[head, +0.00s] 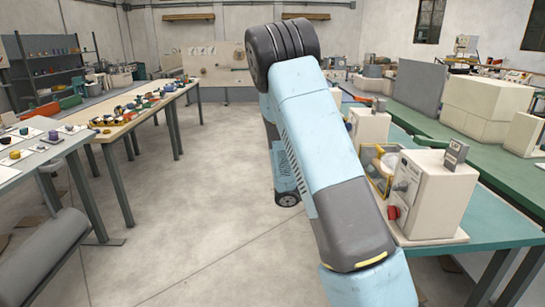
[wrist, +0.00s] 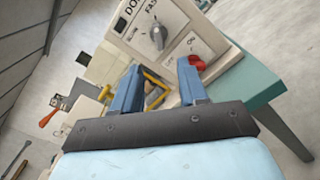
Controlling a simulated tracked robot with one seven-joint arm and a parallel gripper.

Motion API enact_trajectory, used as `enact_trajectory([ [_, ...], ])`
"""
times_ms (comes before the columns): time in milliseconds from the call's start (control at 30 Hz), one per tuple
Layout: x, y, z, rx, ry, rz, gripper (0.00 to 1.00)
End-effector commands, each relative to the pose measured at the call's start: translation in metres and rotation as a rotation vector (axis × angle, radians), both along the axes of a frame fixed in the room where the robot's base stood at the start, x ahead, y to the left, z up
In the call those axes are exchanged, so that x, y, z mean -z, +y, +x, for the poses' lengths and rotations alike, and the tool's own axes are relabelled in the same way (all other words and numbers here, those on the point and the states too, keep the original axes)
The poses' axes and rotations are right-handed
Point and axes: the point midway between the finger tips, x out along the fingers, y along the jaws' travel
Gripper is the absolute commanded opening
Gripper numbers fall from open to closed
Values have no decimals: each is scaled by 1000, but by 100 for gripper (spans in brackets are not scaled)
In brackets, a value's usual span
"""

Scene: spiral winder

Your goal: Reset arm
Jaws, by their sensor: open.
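My gripper (wrist: 158,90) shows in the wrist view with its two blue fingers apart and nothing between them. It is in front of a cream control box (wrist: 160,25), which has a grey knob (wrist: 158,36) and a red switch (wrist: 196,65). The right finger overlaps the area beside the red switch in the picture; I cannot tell whether it touches. In the head view my light blue arm (head: 310,130) reaches forward and bends down at the right, and the gripper is out of frame. The control box (head: 432,195) stands on the teal table there.
The teal table (head: 485,215) holds the box and a yellow-framed part (head: 380,165) beside it. A green bench (head: 465,140) with cream machines runs along the right. Tables with small coloured parts (head: 125,115) stand at the left. The grey floor (head: 200,220) between is clear.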

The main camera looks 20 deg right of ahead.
Motion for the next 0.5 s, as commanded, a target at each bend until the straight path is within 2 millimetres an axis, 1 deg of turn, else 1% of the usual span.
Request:
enact_trajectory([
  [167,-6,1,-6,23,-24,32,43],
  [300,-19,5,-23,78,-86,120,43],
  [500,-39,17,-51,164,-199,287,43],
])
